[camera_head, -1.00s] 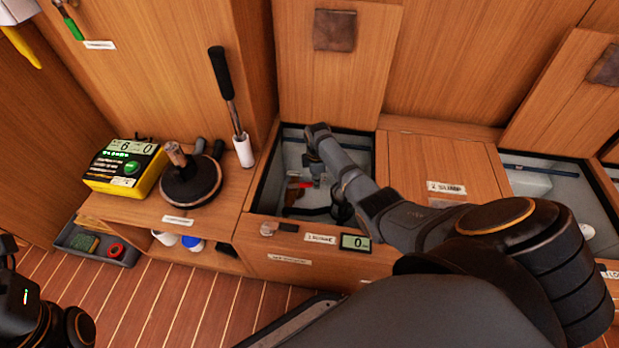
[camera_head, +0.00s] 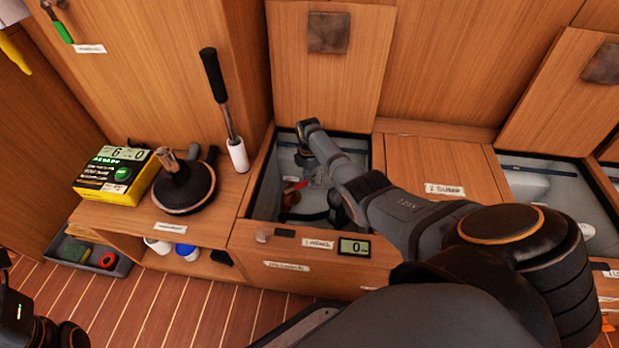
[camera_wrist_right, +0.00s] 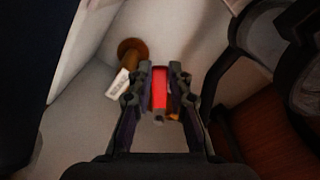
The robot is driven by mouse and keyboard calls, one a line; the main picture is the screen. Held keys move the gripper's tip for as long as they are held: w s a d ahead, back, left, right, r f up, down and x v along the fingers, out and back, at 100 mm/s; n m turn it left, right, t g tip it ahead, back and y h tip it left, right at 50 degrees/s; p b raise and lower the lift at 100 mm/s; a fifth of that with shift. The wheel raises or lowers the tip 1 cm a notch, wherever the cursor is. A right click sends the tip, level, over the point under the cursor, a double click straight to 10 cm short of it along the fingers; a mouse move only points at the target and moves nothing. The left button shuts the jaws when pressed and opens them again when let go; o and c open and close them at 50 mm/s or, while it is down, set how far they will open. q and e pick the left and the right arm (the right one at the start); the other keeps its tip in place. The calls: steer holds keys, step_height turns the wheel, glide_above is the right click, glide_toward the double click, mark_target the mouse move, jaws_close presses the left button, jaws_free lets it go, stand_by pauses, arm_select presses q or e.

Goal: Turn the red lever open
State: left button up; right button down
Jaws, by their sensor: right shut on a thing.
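The red lever (camera_head: 295,187) is low inside the open left bin, small and partly hidden by my right arm. In the right wrist view the red lever (camera_wrist_right: 159,88) stands between the two fingers of my right gripper (camera_wrist_right: 159,74), which is shut on it. A brown-orange fitting with a pale tag (camera_wrist_right: 121,82) is just left of the fingers, and a bit of orange shows behind them. In the head view my right gripper (camera_head: 309,174) reaches down into the bin. My left gripper is out of view; only dark arm parts show at bottom left.
The bin's wooden front edge (camera_head: 262,230) and raised lid (camera_head: 325,60) bound the opening. A small display (camera_head: 353,246) reads 0.

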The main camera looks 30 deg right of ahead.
steer(key=c, duration=1.2)
jaws_free()
step_height(320, 180, up, 12)
